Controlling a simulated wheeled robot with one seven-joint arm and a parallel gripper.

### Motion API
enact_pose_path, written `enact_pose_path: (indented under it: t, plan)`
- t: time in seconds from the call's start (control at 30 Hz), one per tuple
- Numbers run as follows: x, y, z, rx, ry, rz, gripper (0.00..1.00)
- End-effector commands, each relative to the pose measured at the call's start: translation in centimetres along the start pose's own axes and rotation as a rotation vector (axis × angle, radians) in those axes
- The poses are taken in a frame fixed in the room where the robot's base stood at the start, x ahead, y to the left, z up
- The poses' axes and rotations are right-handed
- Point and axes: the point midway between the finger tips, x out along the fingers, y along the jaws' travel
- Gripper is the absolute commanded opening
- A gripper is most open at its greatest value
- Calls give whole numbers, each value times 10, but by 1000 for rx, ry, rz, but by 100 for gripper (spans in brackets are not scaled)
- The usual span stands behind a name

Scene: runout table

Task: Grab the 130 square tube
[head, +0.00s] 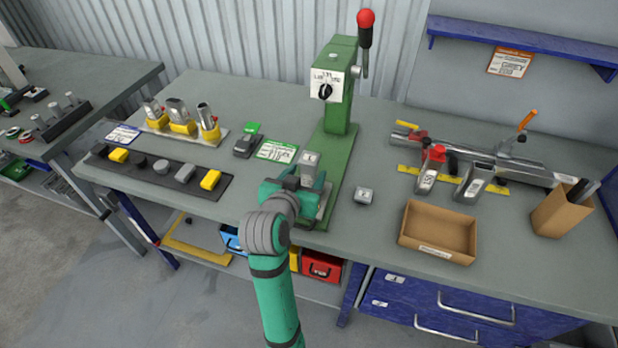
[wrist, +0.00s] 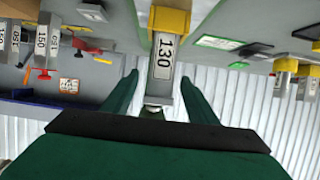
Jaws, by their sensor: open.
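The square tube marked 130 (wrist: 163,58) stands in a yellow holder (wrist: 170,20) in the upside-down wrist view. It lies between the two green fingers of my gripper (wrist: 160,98), which are apart with a gap on each side. In the head view the grey top of this tube (head: 309,160) shows at the foot of the green press (head: 331,150), with my gripper (head: 298,186) around it. The holder and the tube's lower part are hidden there by my gripper.
Several tubes in yellow holders (head: 181,126) stand at the left. Two more labelled tubes (head: 428,178) (head: 473,184) stand at the right, near a clamp. A small grey block (head: 363,195) and an open cardboard tray (head: 438,232) lie right of my gripper. The press column rises behind it.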

Motion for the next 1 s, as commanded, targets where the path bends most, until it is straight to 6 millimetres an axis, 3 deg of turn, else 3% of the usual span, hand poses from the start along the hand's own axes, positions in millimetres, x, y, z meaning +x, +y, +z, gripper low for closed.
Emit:
enact_pose_path:
  t: [0.23, 0.57, 0.77, 1.0]
  plan:
    - [32, -3, 2, -1, 0, -3, 53]
    - [38, -4, 2, -2, 1, -6, 53]
    - [38, -3, 2, -2, 1, -5, 5]
    - [38, -3, 2, -1, 2, -5, 5]
